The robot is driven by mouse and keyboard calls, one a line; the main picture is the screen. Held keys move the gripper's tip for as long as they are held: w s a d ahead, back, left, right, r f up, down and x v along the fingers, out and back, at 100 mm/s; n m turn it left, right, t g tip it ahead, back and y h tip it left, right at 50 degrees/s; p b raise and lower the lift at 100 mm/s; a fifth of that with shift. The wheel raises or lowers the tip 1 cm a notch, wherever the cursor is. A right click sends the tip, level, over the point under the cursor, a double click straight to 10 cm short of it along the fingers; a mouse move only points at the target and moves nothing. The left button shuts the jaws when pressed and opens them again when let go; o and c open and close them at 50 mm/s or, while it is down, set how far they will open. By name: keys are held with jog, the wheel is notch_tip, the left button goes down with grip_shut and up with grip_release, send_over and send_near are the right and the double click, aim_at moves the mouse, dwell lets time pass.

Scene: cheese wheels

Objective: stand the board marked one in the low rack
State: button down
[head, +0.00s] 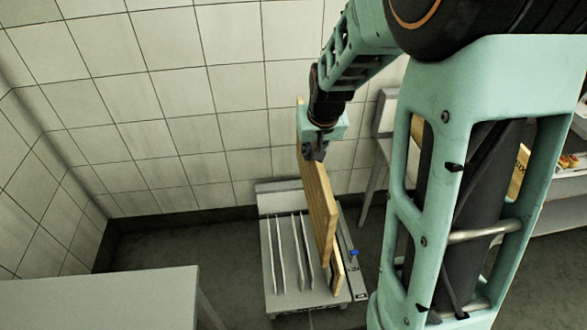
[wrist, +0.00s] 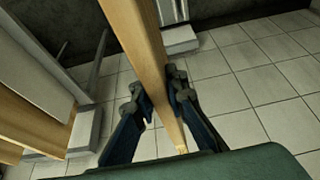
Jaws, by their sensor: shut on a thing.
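My gripper (head: 315,152) is shut on a wooden board (head: 318,205), seen nearly edge-on in the head view. The board hangs upright and slightly tilted, its lower end over the right part of the low rack (head: 282,303). In the wrist view the board (wrist: 143,45) runs between both fingers of my gripper (wrist: 160,98). No marking shows on it, so I cannot read its number. The rack stands on the floor with several thin upright dividers. A small wooden piece (head: 338,272) shows at the board's lower end; I cannot tell whether it belongs to it.
A grey table (head: 100,300) is at the lower left. A tiled wall (head: 200,100) stands behind the rack. A board with dark lettering (head: 521,165) shows partly behind my arm at the right, by a pale shelf (head: 560,192). The rack's left slots look empty.

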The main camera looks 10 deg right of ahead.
aim_at(305, 182)
jog(key=b+x, duration=0.2)
jog(key=x, duration=0.5)
jog(key=b+x, duration=0.2)
jog(key=x, duration=0.5)
jog(key=s+b+x, duration=0.1)
jog(key=b+x, duration=0.2)
jog(key=x, duration=0.4)
jog(key=shift+f, duration=0.25)
jog(key=w+f+b, duration=0.3)
jog(key=f+b, duration=1.4)
jog(key=f, duration=1.7)
jog(key=shift+d+f, duration=0.15)
jog(key=shift+f, duration=0.15)
jog(key=c, duration=1.8)
grip_release()
jog(key=shift+c, duration=0.2)
jog(key=v, duration=1.2)
